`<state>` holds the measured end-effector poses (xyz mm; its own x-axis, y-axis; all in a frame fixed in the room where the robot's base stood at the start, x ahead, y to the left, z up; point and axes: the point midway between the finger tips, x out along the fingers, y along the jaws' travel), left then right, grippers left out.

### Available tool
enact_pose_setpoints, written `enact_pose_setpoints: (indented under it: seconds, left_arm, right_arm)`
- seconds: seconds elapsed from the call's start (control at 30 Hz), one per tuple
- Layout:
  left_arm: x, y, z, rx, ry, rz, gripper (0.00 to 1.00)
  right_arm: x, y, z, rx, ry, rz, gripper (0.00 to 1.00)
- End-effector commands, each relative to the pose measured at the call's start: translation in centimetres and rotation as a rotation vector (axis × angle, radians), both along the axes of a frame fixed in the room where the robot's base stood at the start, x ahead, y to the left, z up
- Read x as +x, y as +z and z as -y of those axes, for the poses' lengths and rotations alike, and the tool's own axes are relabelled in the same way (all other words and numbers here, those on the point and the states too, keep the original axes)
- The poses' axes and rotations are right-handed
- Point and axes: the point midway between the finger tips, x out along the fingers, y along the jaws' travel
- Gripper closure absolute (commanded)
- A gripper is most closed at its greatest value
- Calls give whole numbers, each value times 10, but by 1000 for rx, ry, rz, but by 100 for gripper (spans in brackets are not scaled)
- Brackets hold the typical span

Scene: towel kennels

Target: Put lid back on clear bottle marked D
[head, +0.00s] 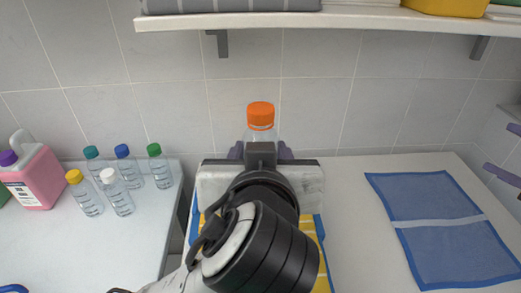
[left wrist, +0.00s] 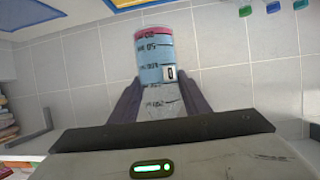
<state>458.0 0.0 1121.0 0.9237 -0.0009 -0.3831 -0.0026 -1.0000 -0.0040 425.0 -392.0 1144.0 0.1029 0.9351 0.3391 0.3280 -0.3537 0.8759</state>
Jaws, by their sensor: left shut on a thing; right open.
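A clear bottle (head: 260,134) stands upright in the head view, with an orange lid (head: 260,113) on its top. My left gripper (head: 261,149) is shut around it with purple fingers on either side; its wrist hides the lower bottle. In the left wrist view the bottle (left wrist: 153,55) appears upside down, with black markings, blue and pink colour at its base end and a small label (left wrist: 169,73) whose letter I cannot read surely. Its lid end is hidden there. My right gripper (head: 508,152) is open and empty at the right edge, above the table.
Several small bottles with coloured caps (head: 123,151) and a pink jug (head: 38,178) stand on the left table. A blue-edged mat (head: 448,222) lies on the right table. A shelf (head: 330,20) runs along the tiled wall above. The right table is otherwise mostly clear.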

Motion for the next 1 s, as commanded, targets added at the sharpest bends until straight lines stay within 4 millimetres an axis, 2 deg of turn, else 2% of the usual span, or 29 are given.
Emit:
enact_pose_setpoints:
  seconds: [0.03,0.33,0.7,0.77,0.87,1.0]
  left_arm:
    - [0,0,0,0,0,0,100]
    - [0,0,0,0,0,0,100]
    - [0,0,0,0,0,0,100]
    - [0,0,0,0,0,0,100]
    - [0,0,0,0,0,0,100]
    - [0,0,0,0,0,0,100]
  right_arm:
    - [4,15,-12,-12,20,83,57]
    - [12,91,-80,-117,122,558,57]
    - [-8,181,-164,-268,270,1197,57]
    - [-10,190,-181,-289,304,1323,57]
    - [-9,197,-217,-311,384,1576,57]
    - [0,188,-268,-293,538,1925,57]
